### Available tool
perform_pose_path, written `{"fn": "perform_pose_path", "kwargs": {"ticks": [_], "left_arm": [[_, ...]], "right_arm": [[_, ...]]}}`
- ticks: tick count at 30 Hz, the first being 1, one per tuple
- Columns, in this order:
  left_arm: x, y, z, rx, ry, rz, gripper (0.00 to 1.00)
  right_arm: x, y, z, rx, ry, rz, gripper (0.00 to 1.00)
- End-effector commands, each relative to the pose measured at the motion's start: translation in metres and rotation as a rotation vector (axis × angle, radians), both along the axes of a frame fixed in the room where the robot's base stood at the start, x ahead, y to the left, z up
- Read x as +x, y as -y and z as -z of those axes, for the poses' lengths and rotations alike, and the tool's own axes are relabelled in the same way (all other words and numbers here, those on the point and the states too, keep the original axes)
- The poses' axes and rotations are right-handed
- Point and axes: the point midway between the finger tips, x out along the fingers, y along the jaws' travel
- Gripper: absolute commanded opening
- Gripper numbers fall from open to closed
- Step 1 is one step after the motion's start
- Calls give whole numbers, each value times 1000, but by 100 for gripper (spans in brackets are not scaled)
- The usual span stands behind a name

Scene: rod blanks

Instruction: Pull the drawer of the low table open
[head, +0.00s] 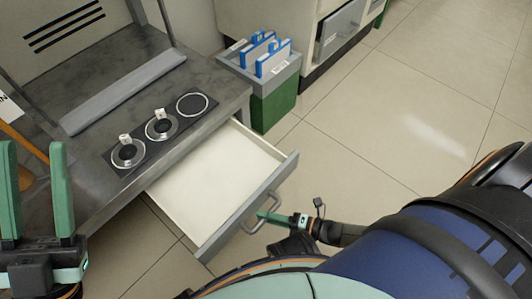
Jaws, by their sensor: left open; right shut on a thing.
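The low table (146,66) has a metal top and stands at the left. Its drawer (212,172) is pulled out well toward me; its white inside looks empty. A loop handle (279,203) sits on the grey drawer front. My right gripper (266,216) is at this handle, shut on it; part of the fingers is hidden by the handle. My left gripper (35,168) is open and empty at the lower left, its two green fingers upright and apart, in front of the table's left part.
A black plate (146,142) with three round seats lies on the table top, with small metal pieces on two. A green and grey bin (272,106) with blue-edged items stands behind the drawer. A cabinet (340,35) is at the back. Tiled floor (400,120) at right is clear.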

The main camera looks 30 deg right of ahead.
Motion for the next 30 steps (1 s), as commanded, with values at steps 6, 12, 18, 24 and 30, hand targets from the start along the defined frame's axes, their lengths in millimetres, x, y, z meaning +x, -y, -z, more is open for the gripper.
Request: {"fn": "perform_pose_path", "kwargs": {"ticks": [6, 12, 18, 24, 30], "left_arm": [[0, 0, 0, -3, -1, -2, 44], [1, -1, 0, -7, -2, -4, 44], [1, -1, 0, -8, -2, -4, 44], [1, -1, 0, -8, -2, -4, 44], [1, -1, 0, -8, -2, -5, 44]], "right_arm": [[1, 2, 0, -2, 0, 3, 0], [1, 2, 0, -3, -1, 4, 0], [1, 2, 0, -4, 0, 3, 23], [1, 1, 0, -2, 0, 2, 46], [1, 1, 0, -1, 1, 1, 52]]}}
